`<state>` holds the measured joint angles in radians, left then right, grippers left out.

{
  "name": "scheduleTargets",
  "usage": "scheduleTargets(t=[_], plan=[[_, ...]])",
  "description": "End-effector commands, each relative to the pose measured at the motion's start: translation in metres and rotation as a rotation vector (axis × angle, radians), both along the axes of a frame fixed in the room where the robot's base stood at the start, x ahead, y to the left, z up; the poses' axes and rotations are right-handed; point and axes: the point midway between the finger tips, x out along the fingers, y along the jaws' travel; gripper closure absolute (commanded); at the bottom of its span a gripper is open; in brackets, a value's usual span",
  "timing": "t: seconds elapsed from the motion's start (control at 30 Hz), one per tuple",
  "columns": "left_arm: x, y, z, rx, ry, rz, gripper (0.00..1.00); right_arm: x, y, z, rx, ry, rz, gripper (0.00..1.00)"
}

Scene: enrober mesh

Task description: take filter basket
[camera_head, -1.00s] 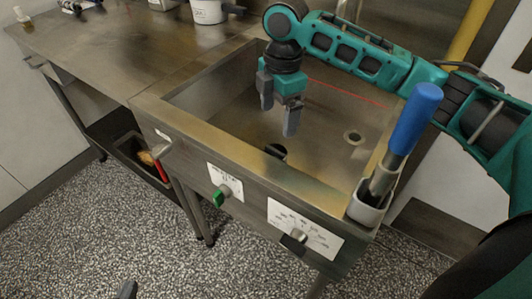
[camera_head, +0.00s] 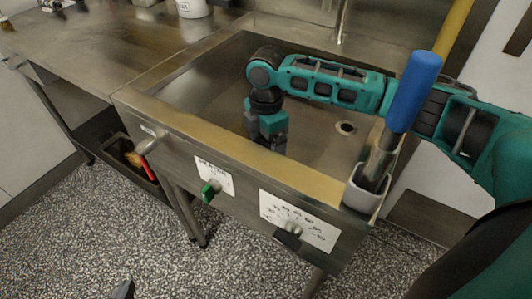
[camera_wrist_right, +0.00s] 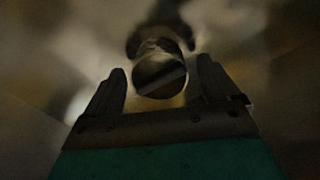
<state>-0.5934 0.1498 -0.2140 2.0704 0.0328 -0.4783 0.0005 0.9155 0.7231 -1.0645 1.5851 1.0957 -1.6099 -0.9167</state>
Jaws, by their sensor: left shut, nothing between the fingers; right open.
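My right gripper (camera_head: 265,138) reaches down into the steel basin (camera_head: 205,75), with its fingertips partly hidden by the front rim. In the right wrist view its fingers (camera_wrist_right: 160,72) stand open on either side of a round, shiny piece with a dark middle (camera_wrist_right: 160,76). This may be the filter basket, but the view is dim and blurred and I cannot tell for sure. Whether the fingers touch it is unclear. In the head view that piece is hidden. My left gripper (camera_head: 123,290) shows only as a dark tip at the bottom edge, shut and empty, well away from the basin.
A blue-handled tool (camera_head: 413,92) stands in a metal holder (camera_head: 364,194) at the basin's right front corner, close to my right arm. A drain hole (camera_head: 346,128) is in the basin floor.

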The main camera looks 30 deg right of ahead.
Motion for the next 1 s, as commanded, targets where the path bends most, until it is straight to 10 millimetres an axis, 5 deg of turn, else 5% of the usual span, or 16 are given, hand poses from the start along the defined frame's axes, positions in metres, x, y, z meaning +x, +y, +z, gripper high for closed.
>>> scheduleTargets(t=[0.1,0.3,0.9,1.0], plan=[[0.0004,-0.0003,-0.0047,-0.001,-0.001,-0.001,1.0,-0.0001,-0.0001,-0.015,0.001,0.0,0.0,0.11],[0.0006,-0.0005,-0.0036,-0.001,-0.002,-0.001,1.0,-0.0001,0.0001,-0.0149,0.001,0.0,0.0,0.11],[0.0004,-0.0006,-0.0042,0.0,-0.001,-0.001,1.0,0.0,0.0001,-0.0144,0.001,-0.001,0.0,0.67],[0.0005,-0.0005,-0.0043,0.0,-0.001,-0.001,1.0,0.0001,0.0001,-0.0143,0.001,-0.001,0.0,0.67]])
